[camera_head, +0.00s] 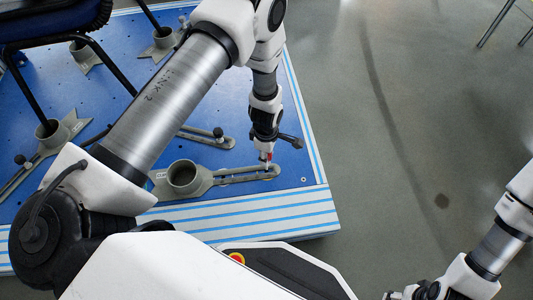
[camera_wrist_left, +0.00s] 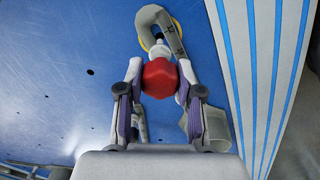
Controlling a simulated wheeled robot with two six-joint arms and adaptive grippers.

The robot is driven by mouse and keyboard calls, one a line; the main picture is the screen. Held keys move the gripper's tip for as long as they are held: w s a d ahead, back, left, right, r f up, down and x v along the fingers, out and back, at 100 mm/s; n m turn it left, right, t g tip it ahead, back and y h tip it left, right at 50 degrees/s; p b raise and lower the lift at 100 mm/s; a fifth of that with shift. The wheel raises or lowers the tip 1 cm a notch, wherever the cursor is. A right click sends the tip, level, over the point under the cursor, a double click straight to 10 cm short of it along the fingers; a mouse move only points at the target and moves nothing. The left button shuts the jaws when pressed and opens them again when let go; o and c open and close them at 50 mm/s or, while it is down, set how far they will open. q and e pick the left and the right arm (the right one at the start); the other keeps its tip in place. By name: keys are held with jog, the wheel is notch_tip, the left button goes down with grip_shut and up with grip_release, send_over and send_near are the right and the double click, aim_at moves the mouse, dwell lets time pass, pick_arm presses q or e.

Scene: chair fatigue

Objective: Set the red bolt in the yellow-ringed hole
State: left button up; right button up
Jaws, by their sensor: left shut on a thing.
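My left gripper (camera_head: 266,157) points down over the slotted end of a grey bracket (camera_head: 205,181). It is shut on the red bolt, whose hexagonal head (camera_wrist_left: 160,78) shows between the two fingertips (camera_wrist_left: 160,88) in the left wrist view. In the head view the bolt is a small red spot. The yellow ring (camera_wrist_left: 146,36) shows partly around the bracket's slotted end, just beyond the bolt in the wrist view. The bolt's lower end is hidden, so I cannot tell whether it touches the hole. My right gripper (camera_head: 405,294) is at the bottom edge, partly cut off.
The blue plate (camera_head: 285,120) has small holes and a striped front edge. A second bracket with a black knob (camera_head: 218,132) lies behind. Black chair legs (camera_head: 105,62) stand in grey sockets at the left.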

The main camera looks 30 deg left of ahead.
dwell(0.3)
pick_arm(q)
jog(key=shift+f+b, duration=1.45)
jog(key=shift+f, duration=1.1)
jog(key=o, duration=1.1)
jog(key=shift+o, duration=0.2)
notch_tip(320, 180, up, 12)
jog(key=shift+r, duration=0.1)
